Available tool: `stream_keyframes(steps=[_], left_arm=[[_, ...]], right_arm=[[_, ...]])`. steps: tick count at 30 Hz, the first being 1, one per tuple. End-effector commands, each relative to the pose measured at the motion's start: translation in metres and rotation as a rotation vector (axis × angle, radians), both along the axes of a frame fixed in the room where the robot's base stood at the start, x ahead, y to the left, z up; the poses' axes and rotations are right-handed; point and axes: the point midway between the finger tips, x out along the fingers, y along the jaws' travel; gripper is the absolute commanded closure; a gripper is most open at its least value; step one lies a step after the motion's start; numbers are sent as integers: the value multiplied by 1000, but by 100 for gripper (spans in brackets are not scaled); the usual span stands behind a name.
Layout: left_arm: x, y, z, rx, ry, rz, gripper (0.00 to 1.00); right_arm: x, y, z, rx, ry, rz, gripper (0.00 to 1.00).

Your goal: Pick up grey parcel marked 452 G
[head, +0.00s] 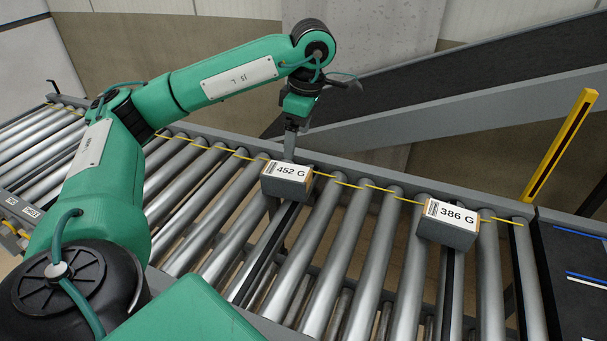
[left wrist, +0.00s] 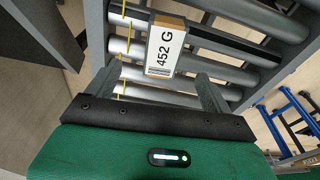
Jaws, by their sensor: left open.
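The grey parcel marked 452 G (head: 287,181) sits on the conveyor rollers near the far rail in the head view, its white label facing up. In the left wrist view the parcel (left wrist: 165,50) lies ahead of and between the two fingers. In the left wrist view my left gripper (left wrist: 158,78) is open, with fingers spread wider than the parcel. I cannot tell whether a finger touches it. My right gripper is not in view.
Another grey parcel marked 386 G (head: 447,223) sits on the rollers to the right. A yellow cord (head: 345,183) runs along the far side of the rollers (head: 205,205). A yellow post (head: 560,145) stands at the right, and a dark sloping belt (head: 440,95) rises behind.

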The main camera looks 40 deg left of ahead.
Motion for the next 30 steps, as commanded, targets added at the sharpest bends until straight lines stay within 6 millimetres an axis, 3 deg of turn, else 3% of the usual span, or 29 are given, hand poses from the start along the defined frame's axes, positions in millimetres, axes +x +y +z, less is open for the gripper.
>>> stream_keyframes(steps=[15, 25, 30], left_arm=[[-5, 9, -61, 1, 3, 1, 15], [-8, 14, -88, 1, 2, 2, 15], [-13, 19, -113, 2, 3, 1, 15]], right_arm=[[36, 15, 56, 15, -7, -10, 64], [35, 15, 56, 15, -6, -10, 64], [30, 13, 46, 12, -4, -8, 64]])
